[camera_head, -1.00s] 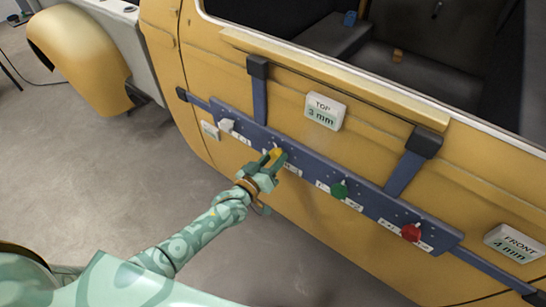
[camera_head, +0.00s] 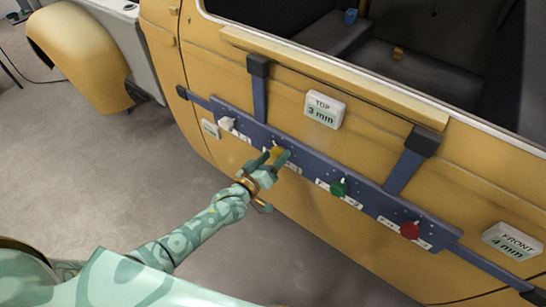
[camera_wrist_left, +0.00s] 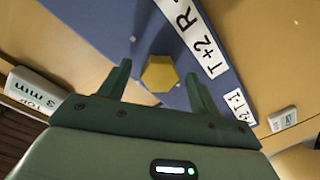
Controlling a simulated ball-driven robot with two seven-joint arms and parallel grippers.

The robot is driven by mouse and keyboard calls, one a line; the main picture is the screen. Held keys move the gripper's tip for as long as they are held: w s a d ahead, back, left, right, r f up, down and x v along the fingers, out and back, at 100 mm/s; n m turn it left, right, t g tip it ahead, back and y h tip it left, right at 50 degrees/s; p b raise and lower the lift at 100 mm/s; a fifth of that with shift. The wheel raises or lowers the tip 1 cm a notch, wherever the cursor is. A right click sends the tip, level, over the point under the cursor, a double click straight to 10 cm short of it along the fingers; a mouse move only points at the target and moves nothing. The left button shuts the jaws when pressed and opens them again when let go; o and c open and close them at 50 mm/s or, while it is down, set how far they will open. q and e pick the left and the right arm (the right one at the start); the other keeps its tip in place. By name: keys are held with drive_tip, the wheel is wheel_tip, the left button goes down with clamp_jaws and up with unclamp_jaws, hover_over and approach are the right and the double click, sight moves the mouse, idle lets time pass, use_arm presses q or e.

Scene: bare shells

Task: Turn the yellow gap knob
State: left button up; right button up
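The yellow knob (camera_head: 275,155) sits on the blue bar (camera_head: 308,171) strapped across the yellow door. It is partly hidden by my left gripper (camera_head: 271,160) in the head view. In the left wrist view the yellow knob (camera_wrist_left: 160,74) has a faceted face and lies between my left gripper's fingertips (camera_wrist_left: 158,70). The fingers are open, with a gap showing on each side of the knob. A display marked TOP (camera_head: 324,110) reads 3 mm, and one marked FRONT (camera_head: 513,242) reads 4 mm. My right gripper is not in view.
A green knob (camera_head: 339,188) and a red knob (camera_head: 410,230) sit to the right on the bar, a white knob (camera_head: 227,123) to the left. White labels lie below the knobs. Dark straps hold the bar. The floor (camera_head: 100,165) in front is clear.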

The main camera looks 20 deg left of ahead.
use_arm(q)
drive_tip(key=p+v, duration=0.1)
drive_tip(key=v, duration=1.5)
drive_tip(key=shift+s+p, duration=0.2)
drive_tip(key=shift+p, duration=0.2)
drive_tip(key=s+a+f+m+g+y+b, duration=0.1)
drive_tip(key=s+a+f+m+g+y, duration=0.15)
drive_tip(key=s+f, duration=0.55)
drive_tip(key=s+a+f+m+g+y+b, duration=0.1)
drive_tip(key=s+a+f+m+g+b, duration=0.2)
drive_tip(key=f, duration=0.9)
drive_tip(key=s+a+f+m+g+y, duration=0.1)
drive_tip(key=s+a+f+g, duration=0.1)
drive_tip(key=s+f+g, duration=0.6)
drive_tip(key=s+d+f+g+b, duration=0.2)
drive_tip(key=s+f+b, duration=0.2)
drive_tip(key=s+f, duration=0.9)
drive_tip(key=shift+s+d+m+y+b, duration=0.25)
drive_tip(key=shift+s+m+y+b, duration=0.2)
drive_tip(key=shift+s, duration=0.8)
